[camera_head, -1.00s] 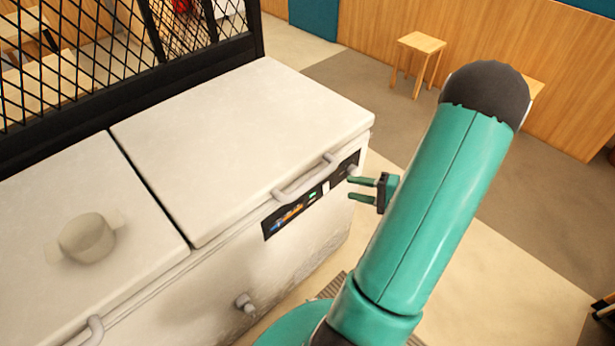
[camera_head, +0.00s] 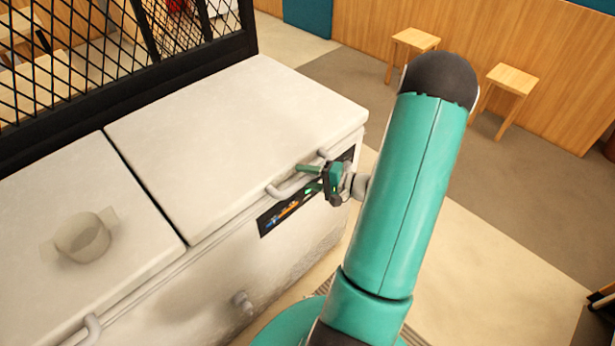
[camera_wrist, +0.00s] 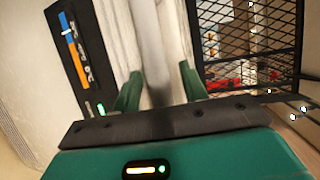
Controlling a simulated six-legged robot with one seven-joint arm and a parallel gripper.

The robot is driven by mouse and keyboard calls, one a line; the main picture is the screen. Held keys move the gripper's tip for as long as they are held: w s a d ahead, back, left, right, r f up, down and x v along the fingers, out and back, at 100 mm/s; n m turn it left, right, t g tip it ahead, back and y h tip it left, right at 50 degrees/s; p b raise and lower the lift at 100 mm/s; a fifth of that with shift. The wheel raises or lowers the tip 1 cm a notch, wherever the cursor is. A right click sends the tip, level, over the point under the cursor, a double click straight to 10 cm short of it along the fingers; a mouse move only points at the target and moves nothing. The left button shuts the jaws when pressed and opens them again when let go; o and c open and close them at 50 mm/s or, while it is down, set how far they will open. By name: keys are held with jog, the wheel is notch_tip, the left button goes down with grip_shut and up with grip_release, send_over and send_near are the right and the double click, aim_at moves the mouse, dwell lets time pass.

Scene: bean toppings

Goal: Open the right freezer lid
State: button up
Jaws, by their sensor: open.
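The right freezer lid (camera_head: 235,140) is white, flat and closed on the chest freezer in the head view. Its white bar handle (camera_head: 285,188) sticks out at the front edge. My gripper (camera_head: 310,178) is at the right end of this handle, with its green fingers pointing left. In the wrist view the handle (camera_wrist: 153,50) runs up between my two open fingers (camera_wrist: 160,88), apart from a firm grip as far as I can see. Part of the handle is hidden behind my gripper in the head view.
The left freezer lid (camera_head: 80,190) is closed and carries a pale pot (camera_head: 82,238). A dark control panel (camera_head: 282,212) lies below the right handle. A black mesh partition (camera_head: 120,75) stands behind the freezer. Two wooden stools (camera_head: 415,40) stand on open floor at the back.

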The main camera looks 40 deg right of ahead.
grip_shut()
jog(key=shift+r, duration=0.1)
